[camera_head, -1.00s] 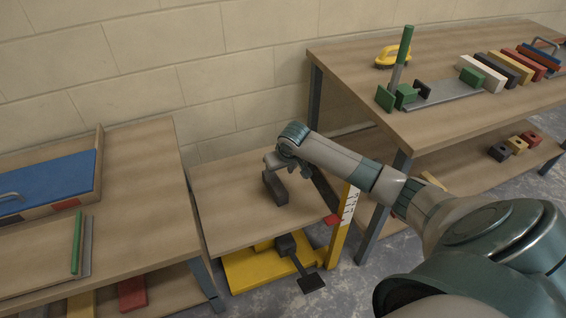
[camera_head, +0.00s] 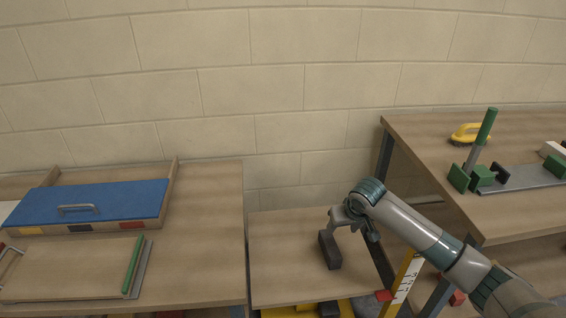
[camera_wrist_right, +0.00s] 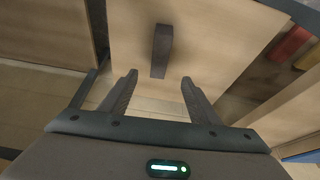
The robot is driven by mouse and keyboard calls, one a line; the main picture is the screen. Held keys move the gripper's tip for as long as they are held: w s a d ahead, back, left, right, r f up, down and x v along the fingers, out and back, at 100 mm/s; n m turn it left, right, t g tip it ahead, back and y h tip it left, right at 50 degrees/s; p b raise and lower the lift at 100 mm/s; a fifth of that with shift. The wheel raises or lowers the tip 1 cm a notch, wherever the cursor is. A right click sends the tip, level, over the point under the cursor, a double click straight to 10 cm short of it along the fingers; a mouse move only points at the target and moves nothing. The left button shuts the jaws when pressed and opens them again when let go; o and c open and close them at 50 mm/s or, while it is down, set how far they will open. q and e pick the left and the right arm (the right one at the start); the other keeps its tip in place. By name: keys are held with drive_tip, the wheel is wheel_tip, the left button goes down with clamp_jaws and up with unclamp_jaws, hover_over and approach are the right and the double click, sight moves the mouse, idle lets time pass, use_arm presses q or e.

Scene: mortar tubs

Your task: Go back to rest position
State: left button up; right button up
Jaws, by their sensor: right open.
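My right gripper (camera_head: 354,225) is over the low middle table (camera_head: 285,262) in the head view. A dark grey block (camera_head: 329,251) stands on that table just below and left of the gripper. In the right wrist view my open fingers (camera_wrist_right: 159,84) have empty space between them. The dark block (camera_wrist_right: 161,50) is beyond the fingertips, apart from them. My left gripper is not in view.
The left table holds a blue-topped tray (camera_head: 105,202) and a board with a green strip (camera_head: 132,265). The right table (camera_head: 510,215) holds a green-handled tool (camera_head: 485,128) and a yellow brush (camera_head: 467,133). A yellow marked post (camera_head: 402,285) stands beside the low table.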

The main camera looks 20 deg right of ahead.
drive_tip(key=s+a+f+n+y, duration=0.1)
drive_tip(key=s+a+f+n, duration=0.1)
drive_tip(key=s+a+f, duration=0.5)
drive_tip(key=s+a+f+n+y, duration=0.1)
drive_tip(key=s+a+f+n, duration=0.1)
drive_tip(key=s+a, duration=0.8)
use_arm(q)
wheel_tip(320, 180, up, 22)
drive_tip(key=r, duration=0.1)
use_arm(e)
drive_tip(key=s+a+r+g+h, duration=0.1)
drive_tip(key=s+a+r, duration=0.1)
drive_tip(key=s, duration=1.8)
use_arm(q)
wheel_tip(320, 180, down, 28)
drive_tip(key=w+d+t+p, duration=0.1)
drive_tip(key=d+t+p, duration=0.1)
drive_tip(key=p, duration=0.4)
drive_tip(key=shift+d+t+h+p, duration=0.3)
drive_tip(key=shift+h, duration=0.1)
use_arm(e)
drive_tip(key=w+a+f+t, duration=0.1)
drive_tip(key=f, duration=1.3)
drive_tip(key=w+a+f+y, duration=0.1)
drive_tip(key=a+f, duration=0.1)
drive_tip(key=f, duration=1.1)
drive_tip(key=shift+w+f+t, duration=0.15)
drive_tip(key=shift+f+t, duration=0.25)
